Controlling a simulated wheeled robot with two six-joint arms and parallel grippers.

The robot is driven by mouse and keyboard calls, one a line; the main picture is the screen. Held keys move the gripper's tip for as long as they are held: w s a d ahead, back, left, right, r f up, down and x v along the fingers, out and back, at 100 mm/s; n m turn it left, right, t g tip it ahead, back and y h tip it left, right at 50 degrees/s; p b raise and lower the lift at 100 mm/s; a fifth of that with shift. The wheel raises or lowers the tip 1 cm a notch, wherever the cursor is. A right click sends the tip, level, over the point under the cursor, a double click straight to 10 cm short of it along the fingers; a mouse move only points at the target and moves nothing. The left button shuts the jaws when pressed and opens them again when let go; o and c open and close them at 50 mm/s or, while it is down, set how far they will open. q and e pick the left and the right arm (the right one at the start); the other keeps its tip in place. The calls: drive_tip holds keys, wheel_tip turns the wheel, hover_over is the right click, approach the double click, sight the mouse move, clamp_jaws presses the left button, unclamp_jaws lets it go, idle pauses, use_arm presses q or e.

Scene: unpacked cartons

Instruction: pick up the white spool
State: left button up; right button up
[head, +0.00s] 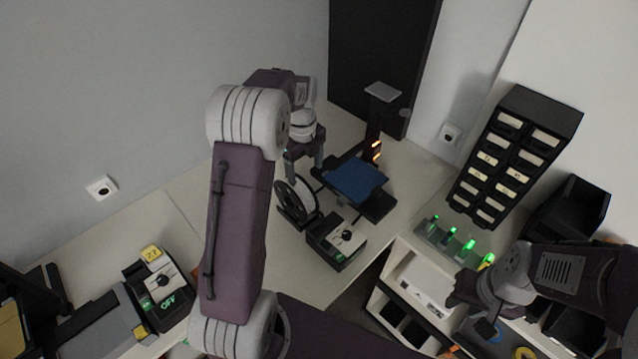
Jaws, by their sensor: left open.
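The white spool (306,193) stands upright on the desk, left of the 3D printer; its dark side flange faces left and white shows on its right. My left gripper (305,165) points down just above and behind the spool in the picture. Its two fingers are apart, with nothing seen held between them. I cannot tell how far the fingertips are from the spool. My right gripper (464,293) is at the lower right, over the white shelf unit; its fingers are not clear.
The 3D printer with a blue plate (355,180) stands right of the spool. A black-and-green device (337,243) sits in front of it. Another device (158,290) is at the left. A drawer cabinet (513,157) and green-lit holders (449,236) are at the right.

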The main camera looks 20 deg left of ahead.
sight(300, 189)
use_arm(q)
drive_tip(key=shift+s+a, duration=0.3)
drive_tip(key=shift+a, duration=0.1)
drive_tip(key=shift+s+a+p, duration=0.2)
drive_tip(key=shift+p, duration=0.15)
wheel_tip(300, 189, down, 3)
drive_tip(key=shift+s+r+p, duration=0.1)
drive_tip(key=shift+p, duration=0.45)
drive_tip(key=shift+f, duration=0.55)
drive_tip(key=shift+a+f+p, duration=0.1)
drive_tip(key=shift+f+p, duration=0.25)
drive_tip(key=shift+p, duration=0.05)
wheel_tip(300, 189, down, 4)
drive_tip(key=shift+r+p, duration=0.1)
drive_tip(key=shift+p, duration=0.65)
drive_tip(key=shift+w+a+f, duration=0.1)
drive_tip(key=shift+w+f, duration=0.1)
drive_tip(key=shift+f, duration=0.15)
drive_tip(key=shift+r, duration=0.1)
clamp_jaws()
use_arm(e)
wheel_tip(300, 189, up, 5)
drive_tip(key=shift+f, duration=0.1)
